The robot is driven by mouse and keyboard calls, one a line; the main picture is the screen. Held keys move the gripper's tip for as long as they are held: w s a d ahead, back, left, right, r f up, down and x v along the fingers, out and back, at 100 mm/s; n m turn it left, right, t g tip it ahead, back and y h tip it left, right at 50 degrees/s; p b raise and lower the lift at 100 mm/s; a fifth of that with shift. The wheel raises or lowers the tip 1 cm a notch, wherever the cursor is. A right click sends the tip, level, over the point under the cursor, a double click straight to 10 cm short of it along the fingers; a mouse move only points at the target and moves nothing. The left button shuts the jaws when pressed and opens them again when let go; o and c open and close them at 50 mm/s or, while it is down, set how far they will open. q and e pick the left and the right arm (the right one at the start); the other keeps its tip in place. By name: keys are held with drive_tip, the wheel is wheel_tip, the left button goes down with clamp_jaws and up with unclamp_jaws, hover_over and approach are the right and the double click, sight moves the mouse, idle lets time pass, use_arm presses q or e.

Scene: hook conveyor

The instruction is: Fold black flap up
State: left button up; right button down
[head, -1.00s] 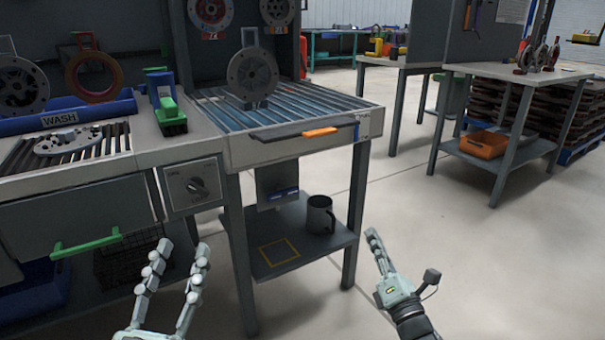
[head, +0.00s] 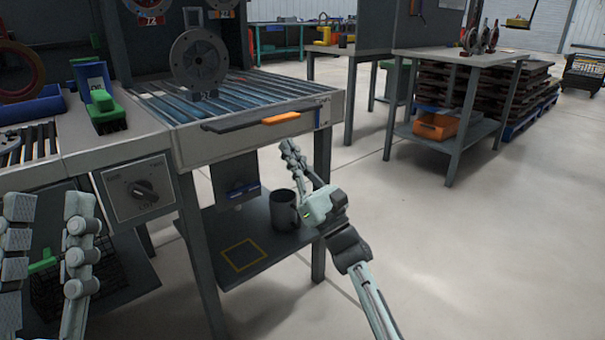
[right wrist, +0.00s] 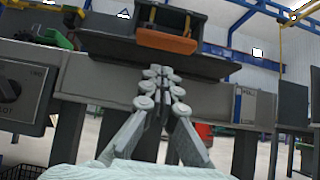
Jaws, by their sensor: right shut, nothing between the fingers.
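The black flap (head: 232,124) sticks out along the front edge of the roller table, roughly level. Its orange handle (head: 281,118) is at the middle of its outer edge. In the right wrist view the flap (right wrist: 112,47) is seen from below, with the orange handle (right wrist: 166,41) above the fingertips. My right gripper (head: 287,148) is shut and empty, pointing up below the right part of the flap. It also shows in the right wrist view (right wrist: 160,73); I cannot tell whether it touches the flap. My left gripper (head: 50,202) is open and empty at the lower left, away from the flap.
A grey disc (head: 199,59) stands on the rollers (head: 250,85) behind the flap. A dark mug (head: 284,211) stands on the lower shelf (head: 225,280). A dial box (head: 139,190) and green-handled tool (head: 103,108) are at left. The floor at right is clear.

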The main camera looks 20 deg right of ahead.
sight(273, 117)
use_arm(q)
drive_tip(key=shift+w+d+f+g, duration=0.3)
drive_tip(key=shift+w+f+g, duration=0.1)
drive_tip(key=shift+w+g, duration=0.15)
use_arm(e)
wheel_tip(273, 117, up, 3)
drive_tip(key=shift+r, duration=0.1)
use_arm(q)
drive_tip(key=shift+w+p, duration=0.1)
drive_tip(key=shift+p, duration=0.25)
